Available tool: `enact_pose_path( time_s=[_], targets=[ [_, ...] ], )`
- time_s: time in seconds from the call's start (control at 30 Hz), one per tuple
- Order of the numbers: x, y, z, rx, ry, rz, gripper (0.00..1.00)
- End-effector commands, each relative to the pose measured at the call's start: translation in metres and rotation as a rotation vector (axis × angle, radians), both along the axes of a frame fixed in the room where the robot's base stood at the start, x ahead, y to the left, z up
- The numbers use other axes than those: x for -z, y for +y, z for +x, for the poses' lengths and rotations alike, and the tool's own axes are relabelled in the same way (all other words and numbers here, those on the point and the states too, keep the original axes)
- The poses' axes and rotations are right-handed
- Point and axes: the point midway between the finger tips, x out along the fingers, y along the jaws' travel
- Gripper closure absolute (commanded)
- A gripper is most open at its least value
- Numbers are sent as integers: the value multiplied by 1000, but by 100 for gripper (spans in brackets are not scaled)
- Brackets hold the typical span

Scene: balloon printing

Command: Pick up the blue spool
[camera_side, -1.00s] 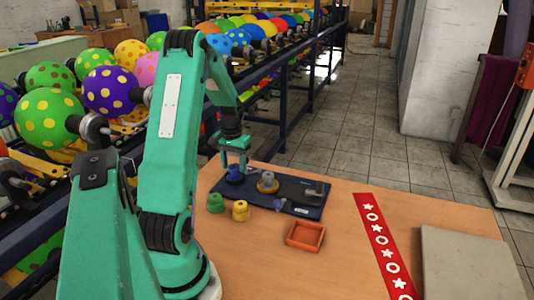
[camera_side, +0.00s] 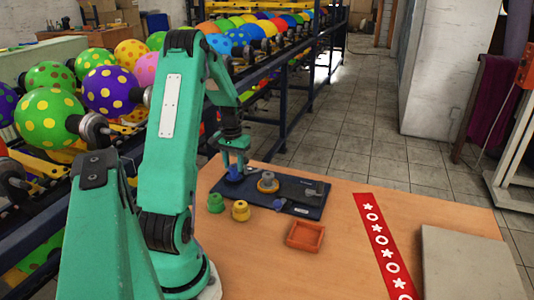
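The blue spool (camera_side: 235,175) stands at the left end of a dark mat (camera_side: 309,211) on the wooden table. My gripper (camera_side: 234,165) points straight down right over the spool, with its fingers at the spool's upper part. The spool's top is hidden by the fingers. The fingers are small in this view, and I cannot tell whether they press on the spool or stand open around it.
A grey and yellow spool (camera_side: 268,183) stands close to the right on the mat. A green spool (camera_side: 215,203) and a yellow spool (camera_side: 241,211) stand in front. An orange tray (camera_side: 305,236) and a red patterned strip (camera_side: 383,240) lie further right.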

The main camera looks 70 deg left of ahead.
Motion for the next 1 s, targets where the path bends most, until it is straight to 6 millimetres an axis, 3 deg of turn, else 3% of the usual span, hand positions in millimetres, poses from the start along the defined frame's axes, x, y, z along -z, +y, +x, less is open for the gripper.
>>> enact_pose_path(
  time_s=[1.0],
  targets=[
    [-8, 0, 0, 0, -1, 1, 81]
  ],
)
